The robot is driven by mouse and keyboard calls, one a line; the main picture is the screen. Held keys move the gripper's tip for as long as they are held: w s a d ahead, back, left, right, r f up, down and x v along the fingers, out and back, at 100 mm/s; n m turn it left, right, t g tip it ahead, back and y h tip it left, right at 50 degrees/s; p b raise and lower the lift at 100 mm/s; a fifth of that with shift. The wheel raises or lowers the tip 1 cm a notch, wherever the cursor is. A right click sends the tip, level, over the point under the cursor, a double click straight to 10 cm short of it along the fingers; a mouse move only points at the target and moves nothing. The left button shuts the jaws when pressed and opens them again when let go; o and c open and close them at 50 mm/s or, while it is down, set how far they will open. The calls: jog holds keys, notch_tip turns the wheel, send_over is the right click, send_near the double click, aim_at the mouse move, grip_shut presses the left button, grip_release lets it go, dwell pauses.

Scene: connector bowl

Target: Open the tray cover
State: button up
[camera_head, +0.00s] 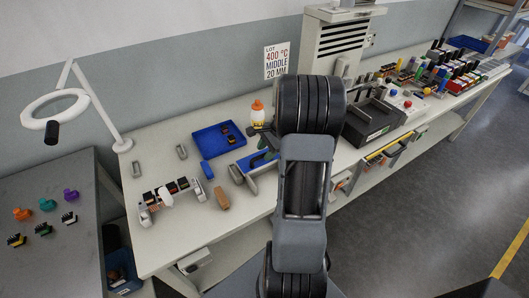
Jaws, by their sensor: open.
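A blue tray (218,139) lies on the white bench left of my arm, with a few small dark pieces in it. A second blue piece (252,159) with a grey edge lies just to its right, partly hidden by my gripper; I cannot tell whether it is the tray cover. My gripper (263,157) shows as a small dark shape left of my arm, over or beside this blue piece. It is open, and I see nothing clearly held. My arm hides part of the bench behind it.
An orange-capped bottle (257,115) stands behind the gripper. A brown block (221,198) and a rack of dark connectors (170,191) lie in front of the tray. A lamp (90,110) stands at left. A black box (372,122) sits right of my arm.

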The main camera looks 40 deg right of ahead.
jog(key=shift+w+a+f, duration=0.15)
jog(key=shift+a+f, duration=0.1)
jog(key=shift+f, duration=0.35)
grip_shut()
